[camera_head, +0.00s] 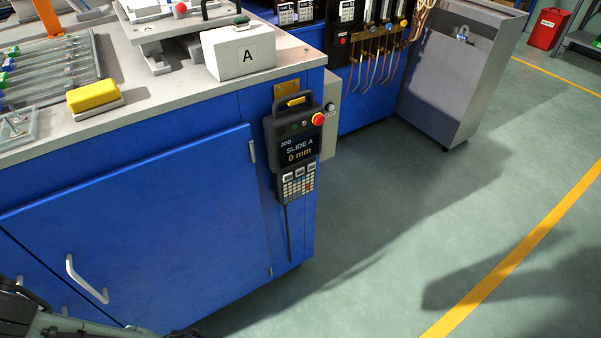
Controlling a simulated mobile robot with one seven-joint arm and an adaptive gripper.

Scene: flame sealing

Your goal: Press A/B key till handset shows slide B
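The handset (297,148) is a dark pendant hanging on a bracket at the front right corner of the blue cabinet. Its screen (299,150) reads "JOG", "SLIDE A" and "0 mm". A red knob (318,119) sits at its upper right. Below the screen are a few larger light keys and a keypad (298,186) of small keys; their labels are too small to read, so I cannot tell which is the A/B key. Part of my arm shows at the lower left edge. My gripper's fingertips are not in view.
The blue cabinet (150,205) carries a light worktop with a white block (238,52) marked "A" and a yellow block (93,95). A door handle (85,280) sticks out at lower left. A grey cart (445,75) stands behind. The green floor at right is clear.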

